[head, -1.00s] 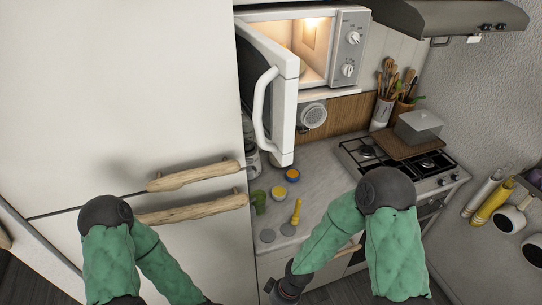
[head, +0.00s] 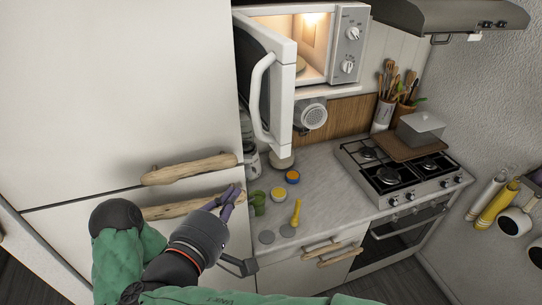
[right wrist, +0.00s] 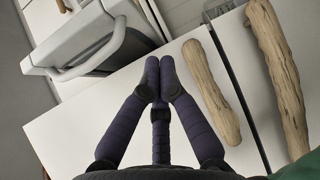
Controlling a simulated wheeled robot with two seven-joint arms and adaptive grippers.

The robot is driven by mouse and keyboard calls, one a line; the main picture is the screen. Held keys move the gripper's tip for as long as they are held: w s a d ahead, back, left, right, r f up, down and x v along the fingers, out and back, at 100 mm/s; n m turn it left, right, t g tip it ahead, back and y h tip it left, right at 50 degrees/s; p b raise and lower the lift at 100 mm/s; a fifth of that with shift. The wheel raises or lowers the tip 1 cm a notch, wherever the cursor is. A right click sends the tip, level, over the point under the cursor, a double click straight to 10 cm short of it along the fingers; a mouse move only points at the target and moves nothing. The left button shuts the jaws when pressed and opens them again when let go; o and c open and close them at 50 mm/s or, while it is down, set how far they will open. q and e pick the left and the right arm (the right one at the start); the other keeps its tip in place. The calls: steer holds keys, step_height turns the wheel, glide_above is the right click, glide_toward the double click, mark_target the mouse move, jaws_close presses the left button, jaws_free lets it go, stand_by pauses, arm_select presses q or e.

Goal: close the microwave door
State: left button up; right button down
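The microwave (head: 349,48) sits at the top with its lit inside showing. Its white door (head: 287,62) is swung open towards me on the left, with a curved white handle (head: 260,105). The door and handle also show at the upper left of the right wrist view (right wrist: 88,48). My right gripper (head: 232,193) is low in front of the white cabinet, below the door and apart from it. In the right wrist view its fingertips (right wrist: 159,66) meet with nothing between them. My left gripper is out of view; only the left sleeve and elbow show.
Two driftwood handles, an upper one (head: 190,169) and a lower one (head: 180,209), are on the white cabinet (head: 110,80) near my right gripper. Small jars (head: 278,194) and a yellow grinder (head: 296,212) stand on the counter. A stove (head: 400,180) is at right.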

step_height(320, 180, up, 4)
steer(key=s+m+t, duration=0.1)
steer(key=s, duration=0.2)
steer(key=p, duration=0.2)
glide_toward(276, 141)
steer(key=w+a, duration=0.2)
steer(key=w, duration=0.2)
steer(key=d, duration=0.1)
steer(key=w+d, duration=0.1)
steer(key=shift+d+f+h+p, duration=0.1)
steer(key=shift+d+h+p, duration=0.2)
steer(key=shift+d+p, duration=0.1)
steer(key=shift+w+d, duration=0.15)
steer(key=shift+d, duration=0.2)
steer(key=shift+w, duration=0.1)
steer(key=shift+d+f, duration=0.1)
steer(key=shift+d, duration=0.05)
